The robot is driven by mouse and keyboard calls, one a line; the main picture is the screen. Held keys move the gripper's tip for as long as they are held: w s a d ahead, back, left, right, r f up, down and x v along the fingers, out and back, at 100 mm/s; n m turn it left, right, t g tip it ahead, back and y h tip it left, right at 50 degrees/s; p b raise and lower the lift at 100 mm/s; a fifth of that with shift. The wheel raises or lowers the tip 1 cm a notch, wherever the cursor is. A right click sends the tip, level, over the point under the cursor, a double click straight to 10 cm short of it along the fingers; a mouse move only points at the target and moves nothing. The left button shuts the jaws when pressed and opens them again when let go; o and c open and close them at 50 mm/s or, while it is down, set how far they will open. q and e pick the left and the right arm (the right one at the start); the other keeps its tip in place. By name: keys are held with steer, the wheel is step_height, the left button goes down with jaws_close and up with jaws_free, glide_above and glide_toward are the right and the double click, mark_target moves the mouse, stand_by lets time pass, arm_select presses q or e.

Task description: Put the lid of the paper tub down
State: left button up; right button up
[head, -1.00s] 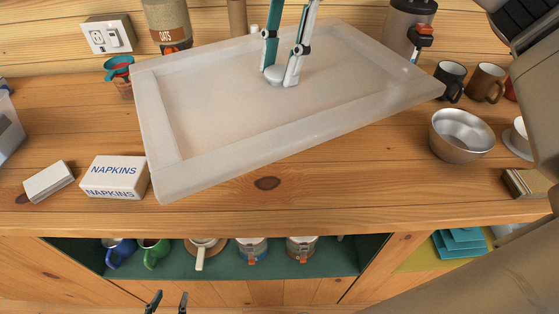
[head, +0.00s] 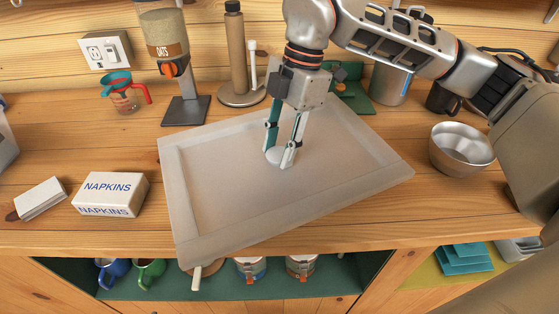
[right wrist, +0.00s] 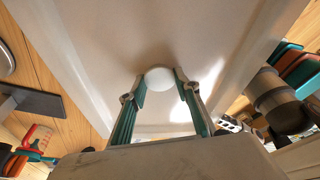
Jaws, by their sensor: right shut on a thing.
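The paper tub's lid (head: 240,215) is a large, pale, translucent rectangle with a raised border and a round knob in its middle. It lies roughly flat over the counter, its near left corner covering the counter's front edge. I cannot tell whether it touches the wood. My right gripper (head: 280,156) points down and is shut on the lid's knob. In the right wrist view, the two teal fingers (right wrist: 160,84) hold the white knob (right wrist: 159,77) from both sides. The tub itself is not recognisable in view. My left gripper is not in view.
A napkin box (head: 108,193) and a small white box (head: 40,198) stand left of the lid. The oats dispenser (head: 163,50) and a paper towel holder (head: 234,60) stand behind it. A metal bowl (head: 461,148) is at right. Bare counter (head: 75,145) shows at left.

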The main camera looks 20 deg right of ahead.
steer(key=shift+f, duration=2.1)
steer(key=o, duration=1.3)
steer(key=v, duration=1.2)
